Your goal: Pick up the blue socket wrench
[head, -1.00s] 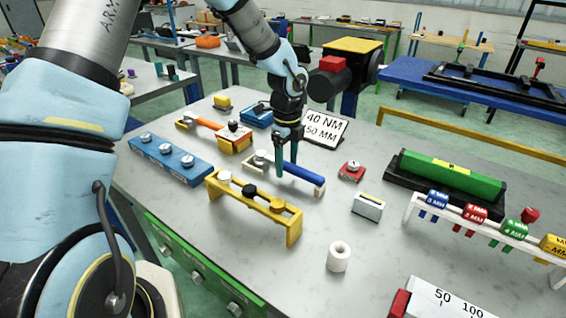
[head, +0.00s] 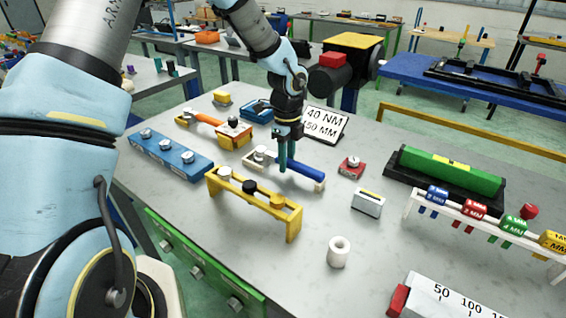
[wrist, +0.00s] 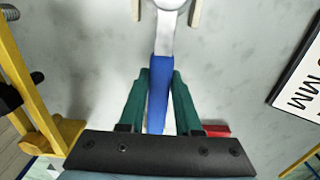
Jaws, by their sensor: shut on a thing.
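The blue socket wrench (head: 304,170) lies on a low white holder (head: 319,185) in the middle of the grey bench. Its metal head (head: 261,153) points left and its blue handle right. In the wrist view, the blue handle (wrist: 158,85) runs between the two green fingers of my gripper (wrist: 160,80), with the metal head at the top. In the head view, my gripper (head: 286,165) reaches down from above and is shut on the handle near its middle. I cannot tell whether the wrench is clear of its holder.
A blue block (head: 170,155) with knobs is to the left. A white roll (head: 339,252), a red block (head: 351,168) and a sign (head: 325,125) are nearby.

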